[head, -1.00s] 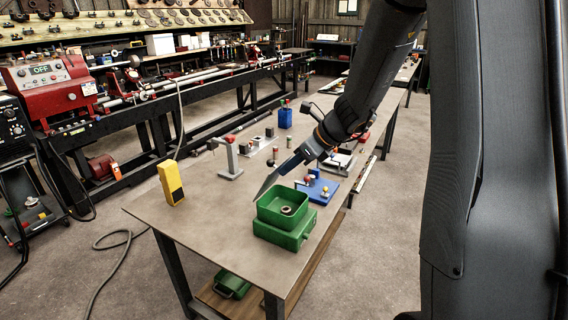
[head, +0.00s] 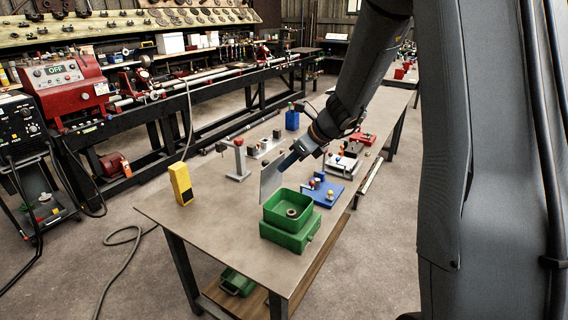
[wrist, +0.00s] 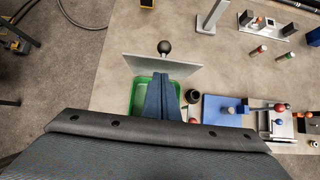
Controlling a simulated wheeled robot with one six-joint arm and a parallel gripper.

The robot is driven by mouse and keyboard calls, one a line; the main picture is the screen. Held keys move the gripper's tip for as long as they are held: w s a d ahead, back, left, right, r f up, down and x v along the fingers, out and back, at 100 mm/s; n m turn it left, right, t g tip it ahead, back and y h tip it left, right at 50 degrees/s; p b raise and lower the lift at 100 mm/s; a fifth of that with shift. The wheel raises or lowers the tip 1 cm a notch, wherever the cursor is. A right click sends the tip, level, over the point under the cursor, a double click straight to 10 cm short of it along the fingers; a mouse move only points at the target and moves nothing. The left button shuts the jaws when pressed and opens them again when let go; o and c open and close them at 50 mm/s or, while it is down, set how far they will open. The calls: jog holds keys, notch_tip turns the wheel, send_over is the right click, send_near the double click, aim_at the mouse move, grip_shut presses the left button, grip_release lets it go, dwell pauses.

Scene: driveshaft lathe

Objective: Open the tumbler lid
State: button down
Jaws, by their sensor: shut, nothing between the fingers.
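The green tumbler (head: 290,238) stands on the near end of the table, its square upper tray open at the top. Its thin grey lid (head: 270,180) stands up steeply along the tray's left side. In the wrist view the lid (wrist: 150,66) spans the far edge of the green tray (wrist: 139,99), with a black ball knob (wrist: 164,47) on its far side. A dark ring (head: 293,212) shows inside the tray. My gripper (head: 282,167) is shut and empty, with its fingertips at the lid's inner face; whether they touch it I cannot tell.
A blue fixture (head: 322,191) stands just behind the tumbler. A yellow box (head: 181,183) stands at the table's left edge, and a grey post stand (head: 239,160) is farther back. Bare tabletop lies between the yellow box and the tumbler.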

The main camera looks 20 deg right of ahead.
jog(key=a+r+b+v, duration=0.1)
jog(key=v, duration=1)
jog(key=s+a+f+n+g+h+b, duration=0.1)
jog(key=s+a+f+n+g+h, duration=0.1)
jog(key=s+f+n, duration=0.6)
jog(key=s+a+f+n+g+h+b, duration=0.2)
jog(key=s+f+n, duration=0.7)
jog(key=n, duration=1)
jog(key=s+h, duration=0.1)
jog(key=s, duration=0.3)
jog(key=shift+s+a, duration=0.2)
jog(key=shift+a, duration=0.05)
